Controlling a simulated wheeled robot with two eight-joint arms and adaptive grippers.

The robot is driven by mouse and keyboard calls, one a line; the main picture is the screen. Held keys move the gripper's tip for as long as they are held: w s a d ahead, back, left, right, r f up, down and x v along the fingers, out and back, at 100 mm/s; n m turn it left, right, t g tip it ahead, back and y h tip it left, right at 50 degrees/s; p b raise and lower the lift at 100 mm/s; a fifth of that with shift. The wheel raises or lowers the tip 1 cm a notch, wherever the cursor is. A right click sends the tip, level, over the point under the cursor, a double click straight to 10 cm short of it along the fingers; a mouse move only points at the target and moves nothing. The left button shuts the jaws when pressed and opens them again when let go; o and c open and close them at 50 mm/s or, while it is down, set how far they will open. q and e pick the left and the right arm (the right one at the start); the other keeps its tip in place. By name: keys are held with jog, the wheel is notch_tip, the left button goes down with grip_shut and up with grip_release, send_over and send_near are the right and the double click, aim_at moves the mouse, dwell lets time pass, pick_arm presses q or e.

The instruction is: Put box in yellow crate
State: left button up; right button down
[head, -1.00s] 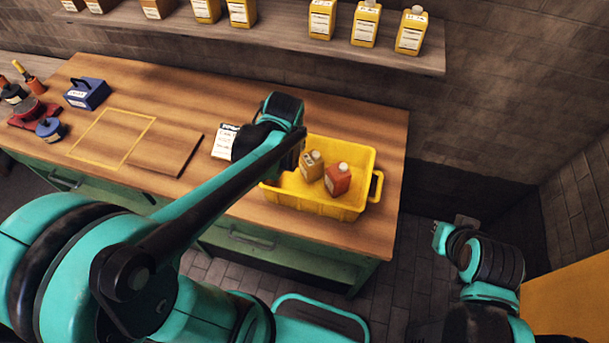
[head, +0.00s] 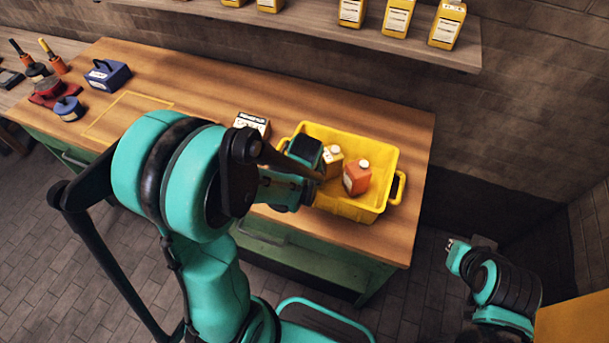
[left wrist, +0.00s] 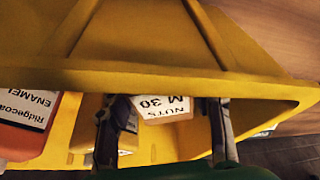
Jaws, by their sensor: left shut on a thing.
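My left gripper (head: 305,155) is over the left end of the yellow crate (head: 383,150). In the left wrist view its two fingers (left wrist: 165,125) stand on either side of a box (left wrist: 165,108) labelled NUTS M 30. It is shut on this box, low inside the crate's outline; whether the box touches the crate floor cannot be told. The gripper hides this box in the head view. My right gripper (head: 455,250) is away at the lower right, its jaws too small to read.
An orange bottle (head: 357,177) and a yellow bottle (head: 332,162) stand in the crate beside the gripper. A blue box (head: 107,75) sits at the far left. A shelf with yellow bottles (head: 397,17) runs above.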

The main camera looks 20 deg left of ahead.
pick_arm(q)
jog(key=shift+f, duration=0.1)
jog(key=o, duration=1.2)
jog(key=shift+r, duration=0.2)
jog(key=s+d+r+m+t+p, duration=0.1)
jog(key=s+r, duration=0.3)
jog(key=r, duration=0.2)
jog(key=s+d+r+m+t+h+p, duration=0.1)
jog(key=s+d+r+m+p, duration=0.1)
jog(key=s+r, duration=0.2)
jog(key=s+d+r+m+t+h+p, duration=0.1)
jog(key=s+r, duration=0.3)
jog(key=r, duration=0.4)
jog(key=shift+s+d+r+m+p, duration=0.25)
jog(key=shift+d+r+m+p, duration=0.15)
jog(key=shift+d+m, duration=0.25)
